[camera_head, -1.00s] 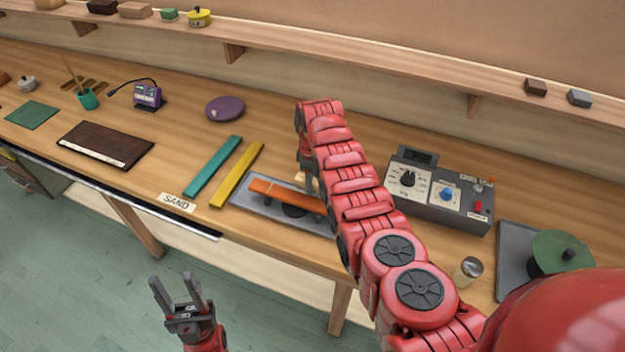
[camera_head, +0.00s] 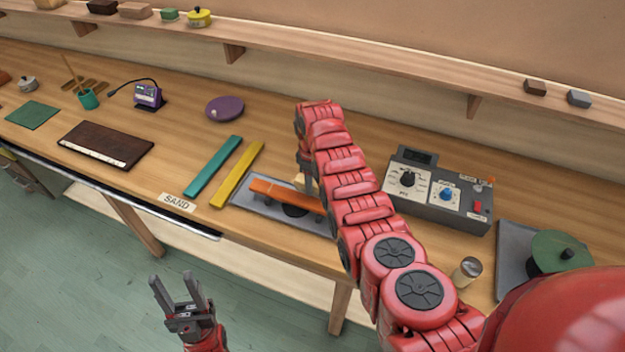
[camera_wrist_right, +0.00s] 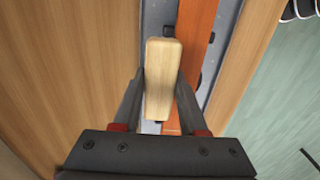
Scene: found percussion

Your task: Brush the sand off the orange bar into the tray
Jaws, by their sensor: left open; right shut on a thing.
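The orange bar (camera_head: 285,192) lies over a dark round support within the grey tray (camera_head: 243,203) on the bench. In the right wrist view the bar (camera_wrist_right: 196,45) runs lengthwise beside the tray's grey surface (camera_wrist_right: 157,16). My right gripper (camera_wrist_right: 160,90) is shut on a pale wooden block (camera_wrist_right: 161,75), probably the brush's handle, at the bar's edge. Its bristles are hidden beneath, and I cannot tell whether they touch the bar. No sand can be made out on the bar. My left gripper (camera_head: 177,298) is open and empty in front of the bench, above the floor.
Teal (camera_head: 213,166) and yellow (camera_head: 237,174) bars lie left of the tray, near a SAND label (camera_head: 178,202). A grey control box (camera_head: 440,190) stands right of my right arm. A shaker (camera_head: 467,270) stands near the front edge. A purple disc (camera_head: 225,108) lies behind.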

